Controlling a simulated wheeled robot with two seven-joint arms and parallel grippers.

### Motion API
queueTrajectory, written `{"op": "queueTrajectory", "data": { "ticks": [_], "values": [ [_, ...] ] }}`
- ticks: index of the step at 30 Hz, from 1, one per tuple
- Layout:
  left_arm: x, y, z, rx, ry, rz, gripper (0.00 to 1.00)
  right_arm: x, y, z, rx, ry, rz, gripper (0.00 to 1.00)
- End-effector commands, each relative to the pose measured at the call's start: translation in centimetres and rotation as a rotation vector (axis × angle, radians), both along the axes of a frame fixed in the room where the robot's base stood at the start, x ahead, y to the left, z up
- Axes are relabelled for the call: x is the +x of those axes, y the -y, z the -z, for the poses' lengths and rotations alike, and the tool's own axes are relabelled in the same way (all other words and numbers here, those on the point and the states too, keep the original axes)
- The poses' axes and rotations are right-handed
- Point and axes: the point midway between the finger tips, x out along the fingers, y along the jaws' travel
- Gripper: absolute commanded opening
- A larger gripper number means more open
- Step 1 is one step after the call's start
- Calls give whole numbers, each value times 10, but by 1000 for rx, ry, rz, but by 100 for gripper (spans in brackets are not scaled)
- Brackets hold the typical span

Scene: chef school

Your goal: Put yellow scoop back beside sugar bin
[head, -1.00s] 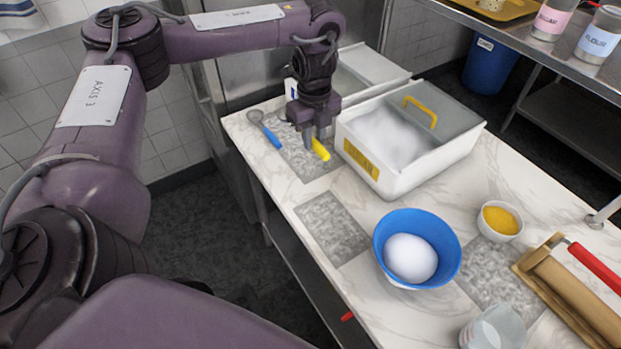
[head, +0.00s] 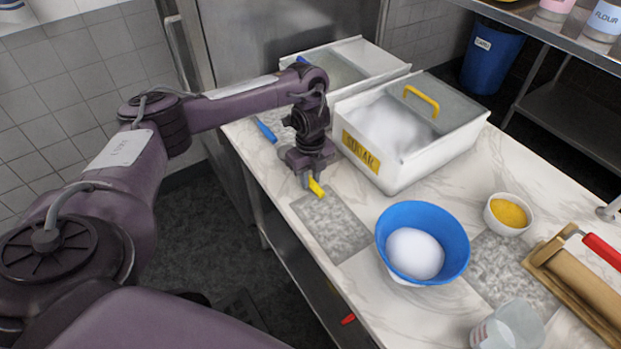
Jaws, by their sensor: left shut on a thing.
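My left gripper (head: 309,180) is shut on the yellow scoop (head: 316,187) in the head view. Only the scoop's yellow handle end shows, at the far edge of a grey mottled patch; the rest is hidden by the gripper. I cannot tell whether the scoop touches the counter. The sugar bin (head: 365,151) is a white box with a yellow label and a yellow-handled clear lid, holding white sugar. It stands just right of and behind the gripper. My right gripper is not in view.
A blue-handled utensil (head: 266,131) lies left of the bin. A second white bin (head: 375,57) stands behind. In front are a blue bowl (head: 450,232) with white contents, a small yellow-filled bowl (head: 508,213), a clear jug (head: 508,328) and a rolling pin (head: 580,290). The grey patch (head: 335,230) is mostly bare.

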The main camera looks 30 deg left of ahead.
Motion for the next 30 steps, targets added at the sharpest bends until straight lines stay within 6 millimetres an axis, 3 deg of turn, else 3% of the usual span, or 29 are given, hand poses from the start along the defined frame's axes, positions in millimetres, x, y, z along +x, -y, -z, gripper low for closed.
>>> {"op": "queueTrajectory", "data": {
  "ticks": [10,11,15,25,30],
  "values": [
    [0,0,3,0,1,0,0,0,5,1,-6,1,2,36],
    [1,0,2,1,1,0,23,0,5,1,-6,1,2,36],
    [0,0,2,0,1,0,42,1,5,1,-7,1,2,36],
    [1,0,-1,0,2,0,43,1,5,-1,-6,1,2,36],
    [2,0,-25,1,6,2,43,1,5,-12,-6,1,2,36]
  ]
}}
